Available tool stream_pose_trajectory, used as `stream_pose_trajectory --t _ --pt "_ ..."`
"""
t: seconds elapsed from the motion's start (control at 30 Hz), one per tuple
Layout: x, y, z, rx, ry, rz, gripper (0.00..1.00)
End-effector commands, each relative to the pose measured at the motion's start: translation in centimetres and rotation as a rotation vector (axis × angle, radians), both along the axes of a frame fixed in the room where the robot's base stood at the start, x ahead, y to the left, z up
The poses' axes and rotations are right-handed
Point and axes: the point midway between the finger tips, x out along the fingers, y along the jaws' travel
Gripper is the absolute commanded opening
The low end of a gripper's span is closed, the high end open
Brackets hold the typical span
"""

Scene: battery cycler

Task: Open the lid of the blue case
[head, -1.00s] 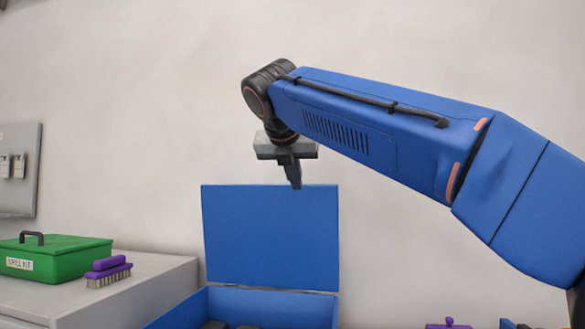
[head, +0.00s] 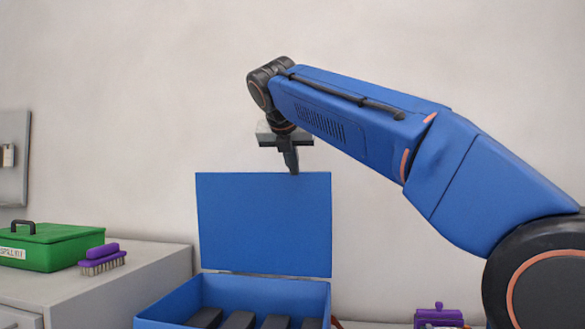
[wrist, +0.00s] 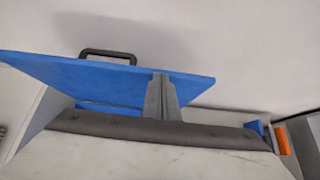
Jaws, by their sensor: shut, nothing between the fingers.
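The blue case (head: 312,296) stands open below my arm in the head view, with several dark blocks inside. Its lid (head: 264,224) stands raised, close to upright, hinged at the back edge of the case. My gripper (head: 293,170) is shut and empty, pointing down at the lid's top edge, right of its middle. I cannot tell whether the fingertips touch the lid. In the wrist view the lid (wrist: 120,82) shows beside the gripper's fingers (wrist: 160,78), with a dark handle (wrist: 108,53) on its outer face.
A green spill kit box (head: 50,247) and a purple brush (head: 102,260) sit on a grey cabinet (head: 125,285) at the left. A purple object (head: 438,316) stands at the lower right. The wall behind is bare except for a grey panel (head: 12,160) at the far left.

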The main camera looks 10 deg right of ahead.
Motion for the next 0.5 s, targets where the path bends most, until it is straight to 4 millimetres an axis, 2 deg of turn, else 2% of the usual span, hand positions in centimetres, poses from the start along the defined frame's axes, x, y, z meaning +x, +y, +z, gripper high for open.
stream_pose_trajectory --t 0.1,0.3,0.5 --pt "2.5 -0.9 0.3 0.000 0.001 -0.004 0.00" --pt "6.0 -2.2 0.7 -0.001 0.000 -0.003 0.00" --pt "7.6 -2.8 0.8 -0.001 -0.001 -0.001 0.00"
